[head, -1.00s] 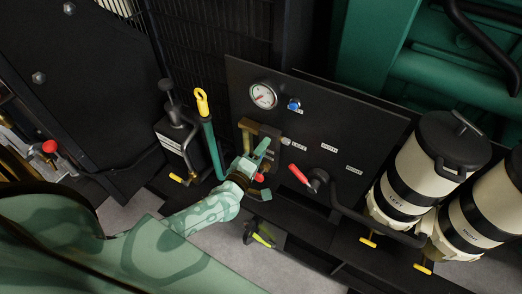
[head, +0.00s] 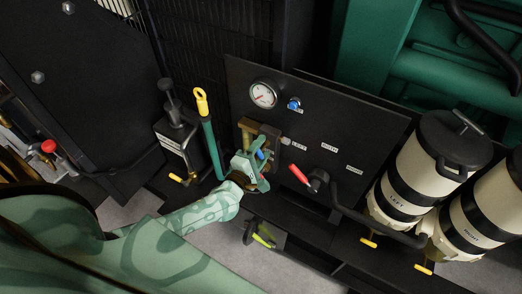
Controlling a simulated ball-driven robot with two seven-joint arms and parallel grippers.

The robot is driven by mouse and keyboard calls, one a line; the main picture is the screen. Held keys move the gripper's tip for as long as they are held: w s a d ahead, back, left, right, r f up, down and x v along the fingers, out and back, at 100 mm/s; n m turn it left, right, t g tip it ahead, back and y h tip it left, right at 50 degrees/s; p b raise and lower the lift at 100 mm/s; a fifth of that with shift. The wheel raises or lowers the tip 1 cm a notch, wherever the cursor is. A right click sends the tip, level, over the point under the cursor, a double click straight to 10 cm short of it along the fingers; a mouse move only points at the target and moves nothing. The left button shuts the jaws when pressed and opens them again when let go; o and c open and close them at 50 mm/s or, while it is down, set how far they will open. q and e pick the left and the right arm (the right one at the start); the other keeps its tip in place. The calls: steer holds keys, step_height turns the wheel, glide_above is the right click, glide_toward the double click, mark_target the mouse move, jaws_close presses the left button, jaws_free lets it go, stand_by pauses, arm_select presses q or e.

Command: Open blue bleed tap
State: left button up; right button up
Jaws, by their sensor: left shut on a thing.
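My left gripper (head: 262,163) is at the brass valve block (head: 268,136) on the lower left of the black panel. It is shut on a small blue lever, the blue bleed tap (head: 261,154), which shows between its fingers. A small red piece (head: 262,172) shows just below the blue one, close to the fingers. The fingers hide most of the tap, so its exact angle cannot be told. My right gripper is not in view.
The black panel (head: 377,128) carries a gauge (head: 263,94), a blue knob (head: 294,104) and a red-handled lever (head: 299,174). A yellow-topped green lever (head: 202,103) stands just left of my gripper. Cream canisters (head: 408,178) stand at the right.

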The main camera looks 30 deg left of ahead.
arm_select(q)
steer(key=o, duration=0.9)
steer(key=s+p, duration=0.1)
steer(key=s, duration=1.5)
steer(key=shift+s, duration=0.2)
